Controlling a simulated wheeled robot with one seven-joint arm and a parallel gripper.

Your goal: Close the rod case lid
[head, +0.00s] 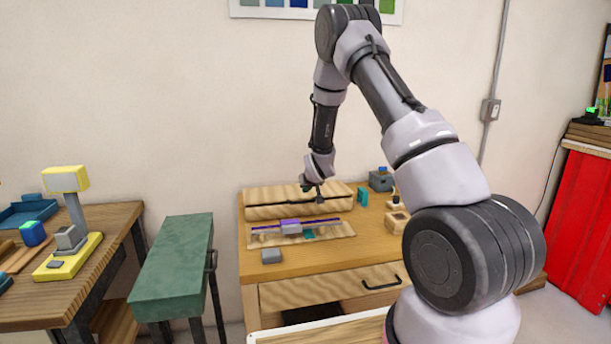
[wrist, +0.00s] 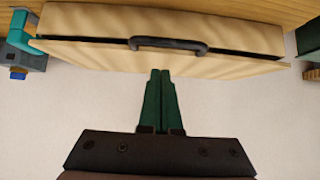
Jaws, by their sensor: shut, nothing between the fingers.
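The rod case (head: 265,203) is a long pale-wood box at the back of the wooden worktable. In the wrist view its lid (wrist: 90,52) spans the top, with a dark handle (wrist: 168,44) at the middle. A thin dark line runs between the lid and the other wooden part (wrist: 100,20); I cannot tell whether it is a small gap or only a seam. My gripper (head: 311,188) is over the case in the head view. In the wrist view its green fingers (wrist: 160,72) are together, empty, with their tips close to the lid near the handle. Contact is unclear.
A small grey block (head: 271,256) is at the front left. A teal piece (head: 362,197) and grey box (head: 381,181) stand to the right.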

